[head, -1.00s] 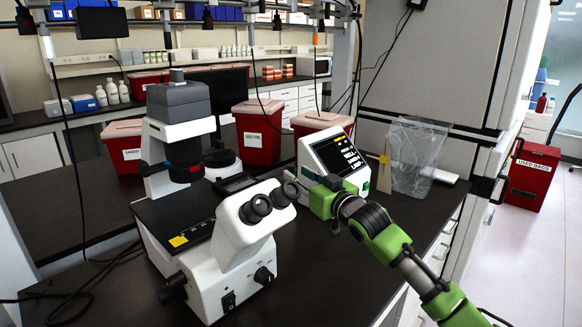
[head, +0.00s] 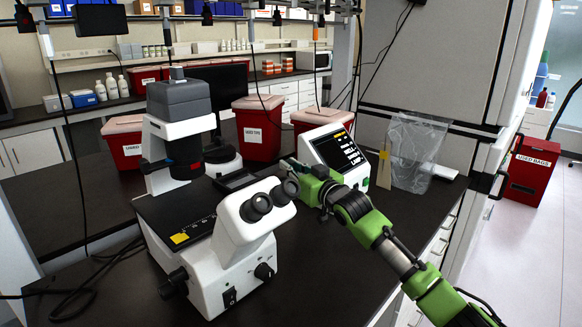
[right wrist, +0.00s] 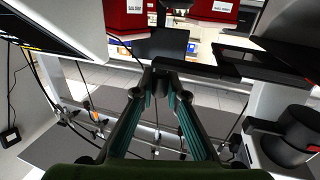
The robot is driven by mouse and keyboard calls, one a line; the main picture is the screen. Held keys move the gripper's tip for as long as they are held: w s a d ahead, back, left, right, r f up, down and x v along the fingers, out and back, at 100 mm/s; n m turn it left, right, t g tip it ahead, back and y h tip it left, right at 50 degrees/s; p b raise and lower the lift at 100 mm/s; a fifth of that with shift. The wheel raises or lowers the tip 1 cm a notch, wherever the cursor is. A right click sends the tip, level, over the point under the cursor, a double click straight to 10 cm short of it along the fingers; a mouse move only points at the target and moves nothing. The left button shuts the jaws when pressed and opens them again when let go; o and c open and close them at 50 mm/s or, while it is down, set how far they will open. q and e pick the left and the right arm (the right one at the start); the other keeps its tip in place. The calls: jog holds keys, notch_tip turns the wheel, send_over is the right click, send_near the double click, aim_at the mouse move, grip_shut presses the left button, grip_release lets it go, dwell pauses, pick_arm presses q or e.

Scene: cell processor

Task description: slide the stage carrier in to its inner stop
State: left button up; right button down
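The stage carrier (head: 236,182) is a small dark frame at the right side of the microscope's black stage (head: 165,208), behind the eyepieces in the head view. Its inner stop cannot be made out. Dark flat parts lie beyond and right of the tips there; which is the carrier is hard to tell. My left gripper is out of view.
The white microscope's eyepieces (head: 257,206) stand in front of the carrier, close to my right gripper. A display unit (head: 338,155) is just behind the gripper. Red bins (head: 259,130) and a clear bag (head: 414,152) stand farther back. Bench left of the bag is partly clear.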

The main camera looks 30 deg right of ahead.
jog(key=s+a+p, duration=0.2)
jog(key=s+a, duration=0.1)
jog(key=a, duration=0.5)
jog(key=shift+a+p, duration=0.15)
jog(key=shift+p, duration=0.15)
jog(key=c, duration=2)
grip_release()
jog(key=s, duration=0.8)
jog(key=s+d, duration=0.1)
jog(key=s, duration=0.3)
jog(key=shift+w, duration=0.1)
